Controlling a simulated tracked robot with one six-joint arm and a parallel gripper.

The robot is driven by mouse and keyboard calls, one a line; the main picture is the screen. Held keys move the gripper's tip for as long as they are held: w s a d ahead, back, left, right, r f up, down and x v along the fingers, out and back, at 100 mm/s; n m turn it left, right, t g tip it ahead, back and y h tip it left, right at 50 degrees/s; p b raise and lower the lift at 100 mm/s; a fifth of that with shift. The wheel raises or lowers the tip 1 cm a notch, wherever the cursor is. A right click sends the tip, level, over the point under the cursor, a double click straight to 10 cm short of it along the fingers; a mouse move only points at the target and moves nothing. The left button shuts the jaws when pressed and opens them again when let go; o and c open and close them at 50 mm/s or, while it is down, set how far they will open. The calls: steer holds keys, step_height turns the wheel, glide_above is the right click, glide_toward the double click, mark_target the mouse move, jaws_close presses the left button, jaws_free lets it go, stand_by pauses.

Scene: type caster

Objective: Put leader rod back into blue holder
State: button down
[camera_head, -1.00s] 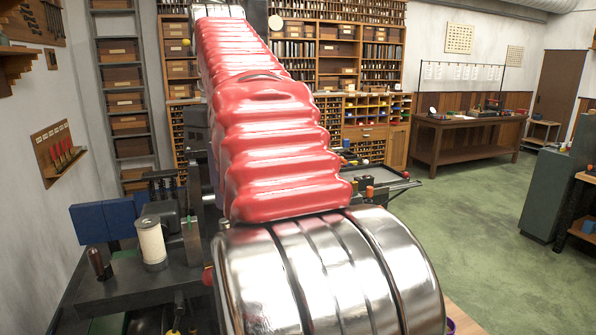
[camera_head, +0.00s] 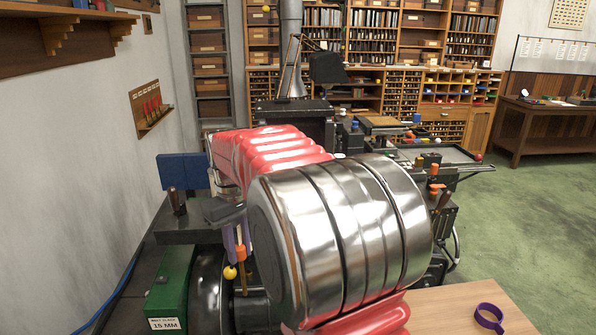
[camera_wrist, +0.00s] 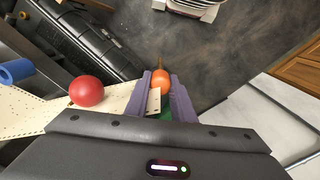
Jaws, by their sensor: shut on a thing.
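My gripper (camera_wrist: 160,95) has purple fingers closed around an orange knob with a thin brass rod, which I take as the leader rod (camera_wrist: 161,84). In the head view, my gripper (camera_head: 236,246) hangs left of my metal arm joint, with the orange knob (camera_head: 240,254) at its fingertips and the thin rod below. The rod's lower end is hard to make out. A blue cylinder (camera_wrist: 16,72) shows at the left of the wrist view. I cannot tell which blue thing is the holder.
A yellow ball (camera_head: 230,272) and a green box marked 15 MM (camera_head: 172,286) are close by the gripper. A dark-handled tool (camera_head: 177,202) stands behind. A red ball (camera_wrist: 87,91) shows in the wrist view.

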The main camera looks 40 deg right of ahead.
steer(key=w+a+f, duration=0.3)
steer(key=f, duration=0.5)
steer(key=w+a+f, duration=0.3)
steer(key=a+f, duration=0.1)
steer(key=f, duration=0.4)
steer(key=shift+f+m, duration=0.15)
steer(key=shift+m, duration=0.25)
